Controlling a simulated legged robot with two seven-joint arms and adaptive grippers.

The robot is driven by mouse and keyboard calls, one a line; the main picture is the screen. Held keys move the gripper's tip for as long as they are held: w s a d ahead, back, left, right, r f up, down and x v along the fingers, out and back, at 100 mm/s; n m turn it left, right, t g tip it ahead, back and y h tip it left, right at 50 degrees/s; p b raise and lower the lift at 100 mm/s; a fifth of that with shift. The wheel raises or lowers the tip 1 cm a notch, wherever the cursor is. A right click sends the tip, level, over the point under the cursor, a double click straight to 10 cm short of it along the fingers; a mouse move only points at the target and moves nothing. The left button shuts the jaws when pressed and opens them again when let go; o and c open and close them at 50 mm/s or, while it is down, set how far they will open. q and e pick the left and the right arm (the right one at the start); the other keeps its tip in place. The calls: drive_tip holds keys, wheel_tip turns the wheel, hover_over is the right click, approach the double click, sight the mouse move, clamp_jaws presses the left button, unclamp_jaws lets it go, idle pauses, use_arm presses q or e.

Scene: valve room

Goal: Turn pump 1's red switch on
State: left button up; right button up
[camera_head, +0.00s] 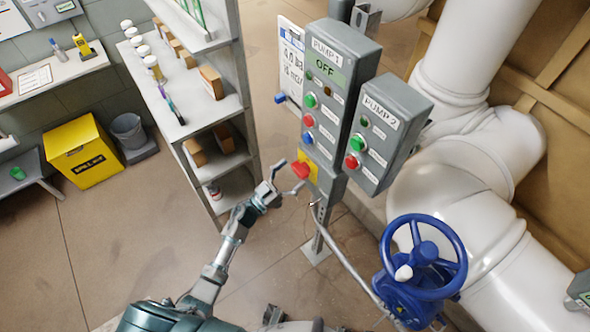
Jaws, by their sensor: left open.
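The pump 1 box (335,85) is a tall grey panel on a post, and its display (325,68) reads OFF. Below its green, red and blue buttons, a red switch (300,170) sits on a yellow plate (311,165) at the box's lower end. My left gripper (292,177) is open at the red switch, its fingers spread on either side of it in the picture. I cannot tell whether they touch it. My right gripper does not show clearly anywhere.
The pump 2 box (390,130) stands just right of pump 1. A blue valve wheel (425,255) and large white pipes (465,170) fill the right side. A shelf unit (205,110) stands left of the panel. A yellow spill kit bin (80,155) is at far left, with open floor between.

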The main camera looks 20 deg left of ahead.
sight(302, 172)
use_arm(q)
drive_tip(key=shift+w+d+r, duration=0.2)
drive_tip(key=shift+w+d, duration=0.05)
drive_tip(key=shift+d, duration=0.25)
drive_tip(key=shift+w+d+r, duration=0.15)
drive_tip(key=shift+w+d, duration=0.05)
drive_tip(key=shift+d, duration=0.7)
drive_tip(key=shift+a, duration=0.45)
drive_tip(key=c, duration=0.7)
drive_tip(key=shift+a, duration=0.25)
drive_tip(key=c, duration=0.4)
drive_tip(key=shift+d, duration=0.15)
drive_tip(key=shift+c, duration=0.2)
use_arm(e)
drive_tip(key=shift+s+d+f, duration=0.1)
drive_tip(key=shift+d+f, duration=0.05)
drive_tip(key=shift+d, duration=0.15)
